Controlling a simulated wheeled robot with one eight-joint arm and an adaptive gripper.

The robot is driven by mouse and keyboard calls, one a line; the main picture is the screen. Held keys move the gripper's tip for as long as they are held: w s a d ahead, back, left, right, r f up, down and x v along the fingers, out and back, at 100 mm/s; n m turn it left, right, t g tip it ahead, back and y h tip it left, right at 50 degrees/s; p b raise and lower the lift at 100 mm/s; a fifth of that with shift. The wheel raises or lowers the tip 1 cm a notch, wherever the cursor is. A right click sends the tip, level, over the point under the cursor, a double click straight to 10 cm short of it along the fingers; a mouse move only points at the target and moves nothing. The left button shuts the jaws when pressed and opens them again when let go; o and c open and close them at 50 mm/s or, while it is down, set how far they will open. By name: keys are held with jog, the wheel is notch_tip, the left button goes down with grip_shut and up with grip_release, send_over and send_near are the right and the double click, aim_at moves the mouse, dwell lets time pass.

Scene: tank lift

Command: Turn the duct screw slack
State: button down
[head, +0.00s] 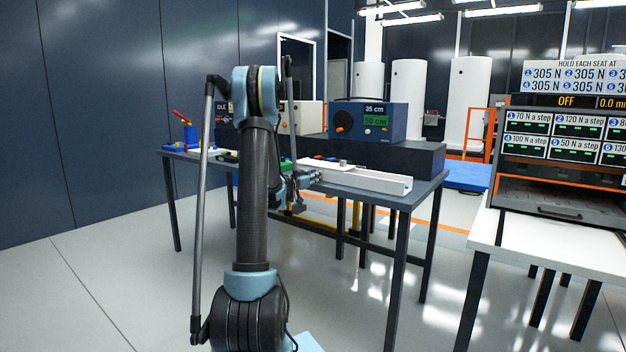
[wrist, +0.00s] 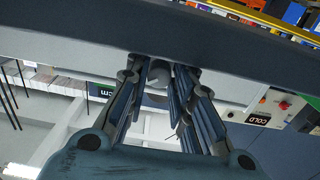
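A long white duct (head: 365,180) lies along the front of the table, and pale parts of it seem to show behind my fingers in the wrist view. My gripper (head: 312,178) is at the duct's left end in the head view. In the wrist view my gripper (wrist: 163,75) has its two fingers spread apart. A small round grey piece, perhaps the duct screw (wrist: 158,74), shows between the fingertips. I cannot tell whether the fingers touch it. The screw is not clear in the head view.
A white bench (head: 540,240) with a force panel (head: 560,130) stands at right. Open floor lies at left.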

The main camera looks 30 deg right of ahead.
jog(key=shift+n, duration=1.6)
jog(key=c, duration=1.4)
grip_release()
jog(key=shift+a, duration=0.1)
jog(key=v, duration=1.2)
jog(key=shift+f, duration=0.1)
